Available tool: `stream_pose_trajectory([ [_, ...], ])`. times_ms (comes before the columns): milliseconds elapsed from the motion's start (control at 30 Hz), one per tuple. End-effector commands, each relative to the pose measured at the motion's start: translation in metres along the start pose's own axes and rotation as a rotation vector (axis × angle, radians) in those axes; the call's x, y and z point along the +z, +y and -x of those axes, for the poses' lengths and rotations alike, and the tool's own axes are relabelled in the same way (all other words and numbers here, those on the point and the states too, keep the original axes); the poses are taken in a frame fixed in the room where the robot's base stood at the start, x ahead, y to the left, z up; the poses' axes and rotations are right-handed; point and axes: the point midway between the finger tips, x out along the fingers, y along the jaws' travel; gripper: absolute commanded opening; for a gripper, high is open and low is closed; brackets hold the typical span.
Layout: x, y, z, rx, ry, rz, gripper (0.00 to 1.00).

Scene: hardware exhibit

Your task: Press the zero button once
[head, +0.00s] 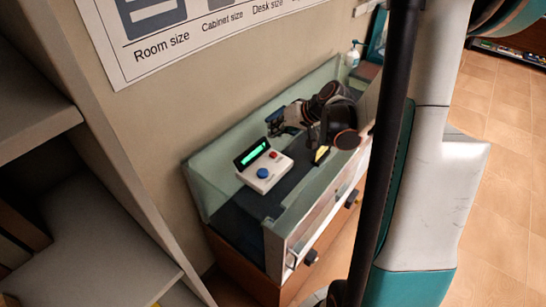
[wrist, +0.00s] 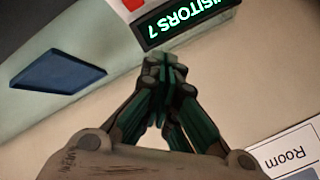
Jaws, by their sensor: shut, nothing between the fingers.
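A small white counter device (head: 262,178) stands on the dark top of the cabinet in the head view. It has a lit green display (head: 252,153), a round blue button (head: 263,173) and a smaller red button (head: 274,155). No label on either button is legible. My gripper (head: 272,124) is above and behind the device, apart from it as far as I can tell. In the wrist view, the shut, empty fingertips (wrist: 165,66) appear beside the display (wrist: 190,18), which reads "VISITORS 7" upside down. A red patch (wrist: 133,4) is cut off at the top edge.
A pale green raised edge (head: 225,150) stands behind the device. A white bottle (head: 353,54) is at the far end. Shelves (head: 100,220) are at the left, and a wall poster (head: 190,30) hangs above. A flat blue shape (wrist: 58,72) shows in the wrist view.

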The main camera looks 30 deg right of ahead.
Motion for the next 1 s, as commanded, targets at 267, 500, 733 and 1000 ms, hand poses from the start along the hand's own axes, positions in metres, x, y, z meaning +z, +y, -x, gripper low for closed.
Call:
stream_pose_trajectory([
  [267,0.022,0.022,-0.030,0.000,0.000,0.000,0.00],
  [500,0.029,0.029,-0.039,0.000,0.000,0.000,0.00],
  [733,0.028,0.028,-0.038,0.000,0.000,0.000,0.00],
  [1000,0.028,0.028,-0.038,0.000,0.000,0.000,0.00],
])
